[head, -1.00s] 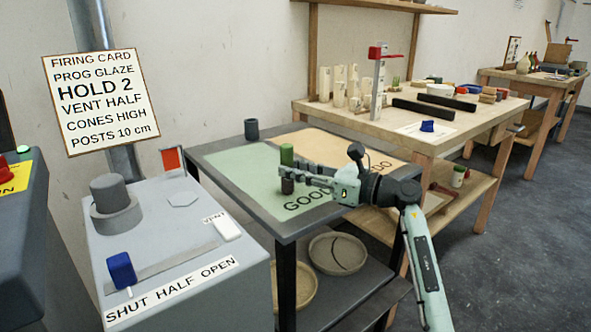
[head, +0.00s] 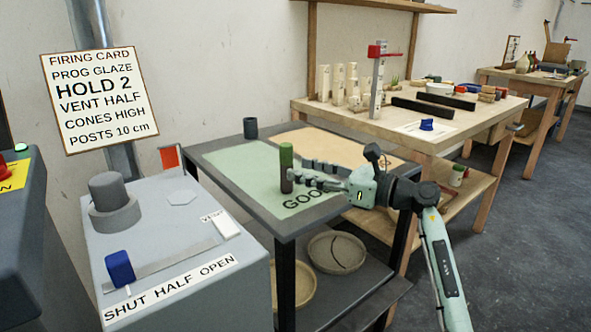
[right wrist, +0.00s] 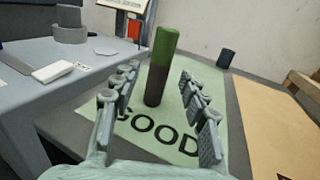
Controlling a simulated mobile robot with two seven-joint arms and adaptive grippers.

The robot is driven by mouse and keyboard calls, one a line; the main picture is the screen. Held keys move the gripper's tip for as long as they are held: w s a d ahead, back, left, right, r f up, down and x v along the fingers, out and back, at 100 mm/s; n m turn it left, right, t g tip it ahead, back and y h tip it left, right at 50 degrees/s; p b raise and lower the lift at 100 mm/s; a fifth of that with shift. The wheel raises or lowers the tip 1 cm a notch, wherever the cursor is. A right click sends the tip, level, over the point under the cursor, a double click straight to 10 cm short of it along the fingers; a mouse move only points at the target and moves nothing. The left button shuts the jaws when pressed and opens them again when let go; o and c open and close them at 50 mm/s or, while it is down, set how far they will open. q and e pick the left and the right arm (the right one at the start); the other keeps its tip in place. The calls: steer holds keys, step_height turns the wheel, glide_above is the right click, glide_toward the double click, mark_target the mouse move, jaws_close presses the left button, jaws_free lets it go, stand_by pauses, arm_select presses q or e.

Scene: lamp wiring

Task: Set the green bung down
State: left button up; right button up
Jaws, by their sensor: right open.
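The green bung (head: 286,168) stands upright on the green GOOD area (head: 236,165) of the dark table. Its upper part is green and its lower part dark brown. In the right wrist view the bung (right wrist: 162,66) stands just beyond and between the spread fingers, apart from both. My right gripper (head: 312,178) is open and empty, just right of the bung in the head view. It also shows in the right wrist view (right wrist: 157,98) with a finger on each side. My left gripper is not in view.
A dark grey cup (head: 250,128) stands at the table's back corner. A tan area (head: 330,143) lies beside the green one. A grey kiln box (head: 165,240) with a blue slider knob (head: 120,268) is at the left. Bowls (head: 336,250) sit on the shelf below.

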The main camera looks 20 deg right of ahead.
arm_select(q)
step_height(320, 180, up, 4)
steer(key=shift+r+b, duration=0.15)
steer(key=shift+b, duration=0.4)
arm_select(e)
steer(key=v, duration=0.9)
steer(key=d+m+t+h, duration=0.5)
steer(key=m+t+h, duration=0.4)
steer(key=m, duration=1.2)
steer(key=s+d+f+m+g+h, duration=0.2)
steer(key=s+f+m+g+h, duration=0.15)
steer(key=f+m, duration=0.5)
steer(key=s+d+f+m+g+h, duration=0.2)
steer(key=f+m+g+h, duration=0.25)
steer(key=f+m, duration=0.35)
steer(key=s+a+f+m+g+y, duration=0.1)
steer(key=s+a+f+g, duration=0.4)
steer(key=s+f, duration=0.5)
steer(key=s+a+f+m+g+y, duration=0.2)
steer(key=s+a+f+m+g, duration=0.2)
steer(key=s+f, duration=0.7)
steer(key=shift+s+a+f+g, duration=0.4)
steer(key=shift+a+g, duration=0.4)
steer(key=shift+g, duration=0.2)
